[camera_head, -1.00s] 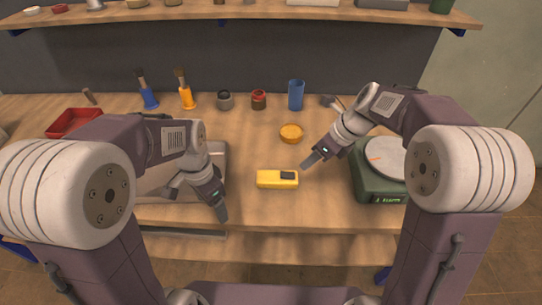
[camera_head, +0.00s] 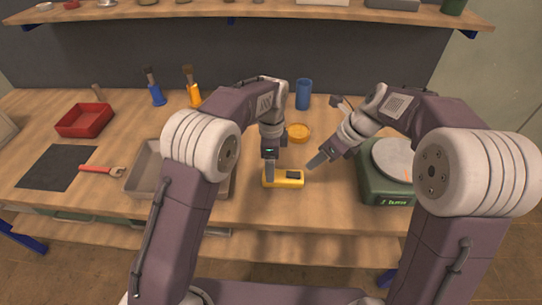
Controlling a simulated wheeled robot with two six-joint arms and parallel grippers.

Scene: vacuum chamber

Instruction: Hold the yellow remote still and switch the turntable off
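The yellow remote (camera_head: 289,183) lies on the workbench in the middle, with a dark button pad on its right part. My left gripper (camera_head: 270,178) points down at the remote's left end; its fingers look close together, and I cannot tell whether they touch or grip it. My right gripper (camera_head: 314,163) hangs just above and to the right of the remote, apart from it, its fingers looking closed with nothing in them. The turntable (camera_head: 386,182) is a green box with a pale round plate (camera_head: 397,158) on top and a small lit display on its front, right of the remote.
An orange round dish (camera_head: 298,133) and a blue cup (camera_head: 304,94) stand behind the remote. A grey tray (camera_head: 145,166), a red tray (camera_head: 84,120), a dark mat (camera_head: 57,167) and a red-handled wrench (camera_head: 100,170) are at left. Bare bench lies in front of the remote.

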